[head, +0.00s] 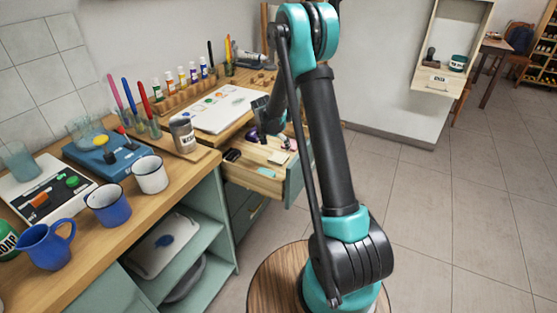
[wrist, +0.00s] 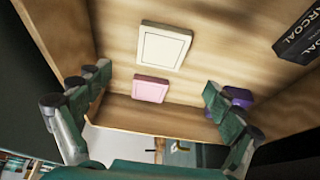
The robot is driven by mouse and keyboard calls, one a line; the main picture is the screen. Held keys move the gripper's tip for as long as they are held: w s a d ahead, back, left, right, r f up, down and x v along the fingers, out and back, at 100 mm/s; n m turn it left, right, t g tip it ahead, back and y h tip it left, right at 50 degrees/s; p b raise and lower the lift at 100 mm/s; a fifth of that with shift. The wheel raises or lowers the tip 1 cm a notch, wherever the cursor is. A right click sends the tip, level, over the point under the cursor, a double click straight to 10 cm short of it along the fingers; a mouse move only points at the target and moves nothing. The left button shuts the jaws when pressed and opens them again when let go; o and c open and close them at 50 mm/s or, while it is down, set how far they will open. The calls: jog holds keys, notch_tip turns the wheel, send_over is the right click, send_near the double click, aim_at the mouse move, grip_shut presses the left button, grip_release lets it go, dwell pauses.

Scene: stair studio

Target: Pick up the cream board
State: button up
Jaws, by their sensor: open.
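The cream board (wrist: 163,46) is a small flat pale square with a thin outline, lying on the wooden floor of an open drawer in the wrist view. My gripper (wrist: 155,84) is open and empty, with one finger at each side of the picture. The board lies between the fingers' lines but beyond their tips, apart from them. In the head view my gripper (head: 264,122) is over the open drawer (head: 250,177), largely hidden by my arm. I cannot surely pick out the board there.
A pink block (wrist: 150,89) lies close to the cream board. A dark charcoal box (wrist: 300,36) is at the upper right, and a purple thing (wrist: 240,98) is partly behind the right finger. Drawer walls enclose them. Mugs (head: 150,174) and jars crowd the worktop beside the drawer.

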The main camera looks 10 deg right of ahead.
aim_at(279, 157)
jog(key=shift+s+a+x, duration=0.1)
jog(key=shift+a+x, duration=0.05)
jog(key=shift+x, duration=1.95)
jog(key=shift+s+a+x, duration=0.1)
jog(key=shift+x, duration=2)
jog(key=shift+f, duration=0.15)
jog(key=c, duration=1.2)
